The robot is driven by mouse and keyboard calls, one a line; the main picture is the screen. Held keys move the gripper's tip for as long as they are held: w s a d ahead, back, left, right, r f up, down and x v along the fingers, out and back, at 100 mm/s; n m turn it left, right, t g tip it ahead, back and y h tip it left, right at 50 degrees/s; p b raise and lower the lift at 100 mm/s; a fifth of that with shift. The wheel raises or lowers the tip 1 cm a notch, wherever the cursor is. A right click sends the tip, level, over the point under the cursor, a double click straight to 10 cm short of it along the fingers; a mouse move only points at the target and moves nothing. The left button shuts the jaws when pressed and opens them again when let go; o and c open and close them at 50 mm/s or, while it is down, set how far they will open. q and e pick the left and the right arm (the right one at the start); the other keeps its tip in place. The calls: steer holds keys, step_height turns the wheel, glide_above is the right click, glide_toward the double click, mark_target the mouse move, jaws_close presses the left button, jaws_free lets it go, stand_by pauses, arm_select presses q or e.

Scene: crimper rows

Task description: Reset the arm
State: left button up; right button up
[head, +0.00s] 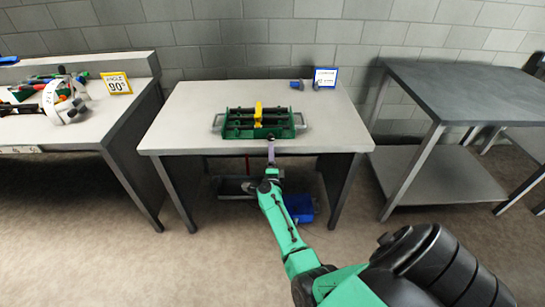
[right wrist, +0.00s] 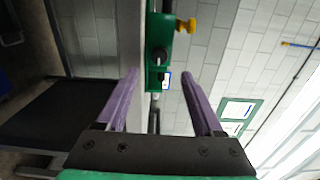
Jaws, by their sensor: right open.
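My right arm (head: 275,215) is green and reaches forward from the lower right in the head view. My right gripper (head: 271,153) is at the front edge of the middle table, just in front of the green fixture (head: 240,127). In the right wrist view its two purple fingers (right wrist: 160,73) stand apart with nothing held between them. The fixture (right wrist: 154,80) shows beyond the fingers there, with its yellow part (right wrist: 187,25) at the top. My left gripper is not in view.
The middle table (head: 185,105) is mostly bare, with a small blue item (head: 297,85) and a blue-framed sign (head: 325,77) at the back right. A left table (head: 60,140) holds tools and a 90° sign (head: 116,83). A grey bench (head: 455,90) stands right. A blue bin (head: 300,208) sits below.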

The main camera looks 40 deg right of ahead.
steer(key=s+a+f+n+g+y, duration=0.1)
steer(key=s+a+f+n+y, duration=0.35)
steer(key=f, duration=0.45)
steer(key=s+a+f+n+g+y, duration=0.2)
steer(key=s+a+f+n, duration=0.2)
steer(key=s+f+n, duration=0.3)
steer(key=s+a+f+n+g+y, duration=0.1)
steer(key=s+a+f+n+y, duration=0.35)
steer(key=f, duration=0.55)
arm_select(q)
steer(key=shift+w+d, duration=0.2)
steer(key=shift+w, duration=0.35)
arm_select(e)
steer(key=s+f+n+g, duration=0.3)
steer(key=s+f+n, duration=0.1)
steer(key=s, duration=0.6)
steer(key=s+a+f+n+g, duration=0.1)
steer(key=s+f+n+g, duration=0.2)
steer(key=s, duration=0.7)
steer(key=s+a+f+n+g, duration=0.1)
steer(key=s+f+n+g, duration=0.2)
steer(key=s, duration=0.7)
step_height(320, 180, down, 3)
steer(key=shift+s+f+n, duration=0.1)
steer(key=shift+s+n, duration=0.25)
steer(key=shift+n, duration=0.75)
